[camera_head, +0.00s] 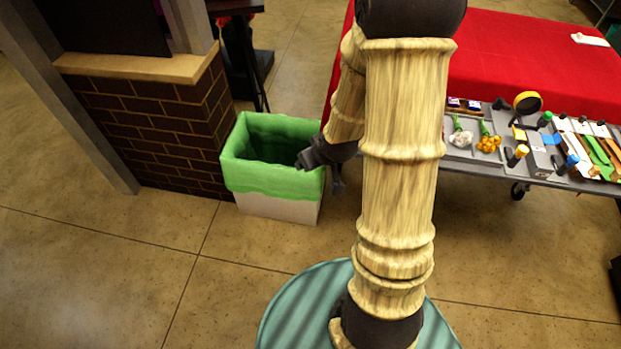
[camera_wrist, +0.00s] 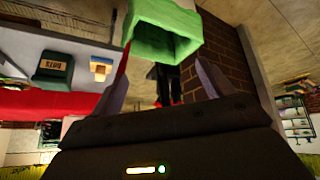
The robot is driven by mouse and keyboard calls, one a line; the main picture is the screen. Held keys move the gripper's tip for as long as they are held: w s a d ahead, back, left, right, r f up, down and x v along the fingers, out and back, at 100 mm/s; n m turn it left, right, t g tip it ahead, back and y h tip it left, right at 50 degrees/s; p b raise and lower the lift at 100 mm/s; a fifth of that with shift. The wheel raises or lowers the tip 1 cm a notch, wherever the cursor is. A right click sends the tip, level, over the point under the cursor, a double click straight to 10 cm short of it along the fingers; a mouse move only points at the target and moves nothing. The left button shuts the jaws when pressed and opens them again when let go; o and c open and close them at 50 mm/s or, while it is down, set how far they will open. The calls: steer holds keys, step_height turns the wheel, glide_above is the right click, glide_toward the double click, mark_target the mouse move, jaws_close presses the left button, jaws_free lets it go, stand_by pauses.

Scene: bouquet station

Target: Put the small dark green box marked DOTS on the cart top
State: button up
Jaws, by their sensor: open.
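The small dark green box marked DOTS (camera_wrist: 53,68) shows at the left of the wrist view, on a grey surface (camera_wrist: 88,48) beside red cloth. I cannot pick the box out in the head view, where my arm covers part of the scene. The grey cart top (camera_head: 548,178) is at the right of the head view, in front of a red-covered table. My gripper (camera_head: 320,176) is open, close to the green-lined bin and left of the cart. In the wrist view its two fingers (camera_wrist: 160,78) stand wide apart with nothing held between them.
The bin (camera_head: 272,182) with a green liner stands by a brick half wall (camera_head: 155,125). The cart carries flowers (camera_head: 488,143), tape, bottles and tools. Floor at the lower left is clear.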

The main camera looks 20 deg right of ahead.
steer(key=s+a+r+g, duration=0.2)
steer(key=s+a+r, duration=0.1)
steer(key=s+r, duration=0.1)
steer(key=s+a+r+m+g, duration=0.1)
steer(key=s+a+r+g, duration=0.1)
steer(key=s, duration=0.5)
step_height(320, 180, up, 2)
steer(key=shift+s+a+r+m, duration=0.1)
steer(key=shift+s+a+m, duration=0.2)
steer(key=shift+a, duration=0.25)
steer(key=shift+w, duration=0.1)
